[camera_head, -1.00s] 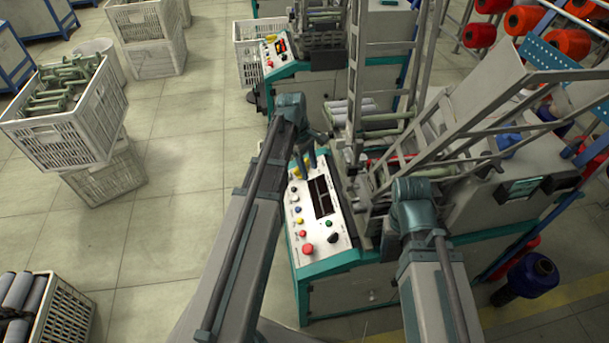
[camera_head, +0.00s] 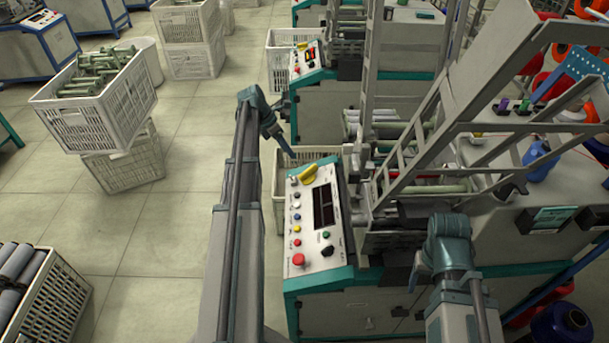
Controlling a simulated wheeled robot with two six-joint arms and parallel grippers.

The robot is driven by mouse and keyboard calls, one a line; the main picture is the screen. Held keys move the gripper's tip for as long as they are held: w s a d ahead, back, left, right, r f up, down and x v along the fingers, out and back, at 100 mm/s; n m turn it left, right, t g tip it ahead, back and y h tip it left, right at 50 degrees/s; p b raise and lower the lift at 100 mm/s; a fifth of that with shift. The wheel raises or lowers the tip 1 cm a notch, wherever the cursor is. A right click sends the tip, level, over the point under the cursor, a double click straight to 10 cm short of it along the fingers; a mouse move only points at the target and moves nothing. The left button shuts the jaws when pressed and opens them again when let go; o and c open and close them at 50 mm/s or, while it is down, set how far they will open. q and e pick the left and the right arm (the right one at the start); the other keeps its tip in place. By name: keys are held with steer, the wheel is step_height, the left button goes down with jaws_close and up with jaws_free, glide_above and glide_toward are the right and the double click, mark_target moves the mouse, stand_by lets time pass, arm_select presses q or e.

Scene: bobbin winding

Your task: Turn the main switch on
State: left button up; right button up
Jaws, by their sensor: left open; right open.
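The control panel (camera_head: 312,262) of the near machine faces up at the centre. A yellow rotary knob (camera_head: 308,174) at its far end looks like the main switch; its handle lies slanted, and I cannot read its label. My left gripper (camera_head: 287,128) is open and empty, beyond and slightly left of this knob, apparently above the panel and apart from it. My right gripper (camera_head: 415,269) is to the right of the panel, beside the machine's front; its fingers are small and partly hidden by its own arm.
The panel also has a dark display (camera_head: 323,205), a red mushroom button (camera_head: 298,259), a black knob (camera_head: 328,250) and several small coloured buttons. Metal frame bars (camera_head: 384,110) rise right of the panel. White crates (camera_head: 128,168) stand at left; the floor between is free.

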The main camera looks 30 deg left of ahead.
mark_target(303, 173)
arm_select(q)
steer(key=b+x, duration=1)
steer(key=x, duration=0.2)
steer(key=shift+w+d+f+b, duration=0.25)
steer(key=shift+f+b, duration=0.3)
steer(key=shift+b, duration=0.25)
steer(key=shift+c, duration=0.3)
jaws_close()
